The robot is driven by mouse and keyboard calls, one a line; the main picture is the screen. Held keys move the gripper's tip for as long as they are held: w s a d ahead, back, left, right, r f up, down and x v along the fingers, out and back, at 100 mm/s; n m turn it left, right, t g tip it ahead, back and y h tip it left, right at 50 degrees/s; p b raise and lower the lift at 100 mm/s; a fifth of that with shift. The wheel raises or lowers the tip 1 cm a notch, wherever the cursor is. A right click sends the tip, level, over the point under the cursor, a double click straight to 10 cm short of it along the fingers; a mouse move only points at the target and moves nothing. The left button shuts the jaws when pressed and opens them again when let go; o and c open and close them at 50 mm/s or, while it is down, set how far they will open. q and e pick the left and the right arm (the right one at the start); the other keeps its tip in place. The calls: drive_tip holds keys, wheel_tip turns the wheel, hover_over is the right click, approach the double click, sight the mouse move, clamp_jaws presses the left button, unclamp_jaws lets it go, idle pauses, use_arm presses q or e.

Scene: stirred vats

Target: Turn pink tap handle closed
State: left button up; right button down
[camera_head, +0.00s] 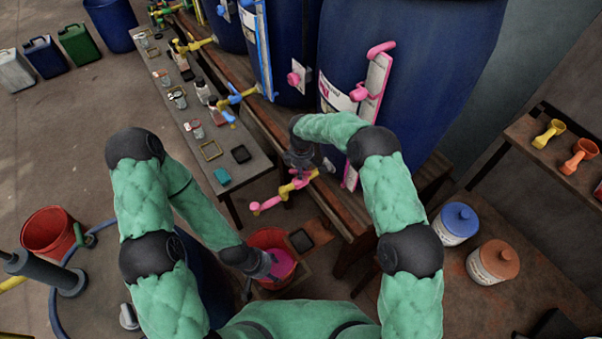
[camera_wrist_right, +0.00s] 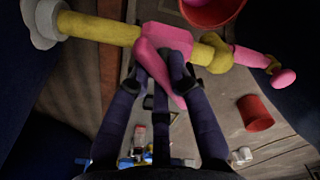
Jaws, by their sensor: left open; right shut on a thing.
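The pink tap (camera_head: 285,191) has a yellow and pink pipe that sticks out from the vat bench in the head view. In the right wrist view its yellow pipe (camera_wrist_right: 98,29) runs across the top. The pink tap handle (camera_wrist_right: 168,38) points across the pipe, toward the wrist camera. My right gripper (camera_head: 311,167) is at the tap, its fingers (camera_wrist_right: 165,62) shut on the handle and partly hiding it. My left gripper (camera_head: 270,270) is open, low by the red bucket (camera_head: 268,236) that holds pink liquid.
A large blue vat (camera_head: 430,65) with pink fittings stands behind the tap. A bench (camera_head: 215,165) with small jars and trays runs to the left. A blue-lidded tub (camera_head: 457,221) and an orange-lidded tub (camera_head: 495,262) stand at the right. Another red bucket (camera_head: 50,234) is at far left.

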drive_tip(key=m+b, duration=0.1)
drive_tip(key=m, duration=0.4)
drive_tip(key=shift+d+b, duration=0.1)
drive_tip(key=shift+b, duration=0.3)
drive_tip(key=shift+s+m+b, duration=0.1)
drive_tip(key=shift+m+b, duration=0.35)
drive_tip(key=shift+m, duration=1.65)
drive_tip(key=shift+r, duration=0.1)
drive_tip(key=c, duration=1.1)
unclamp_jaws()
wheel_tip(320, 180, up, 12)
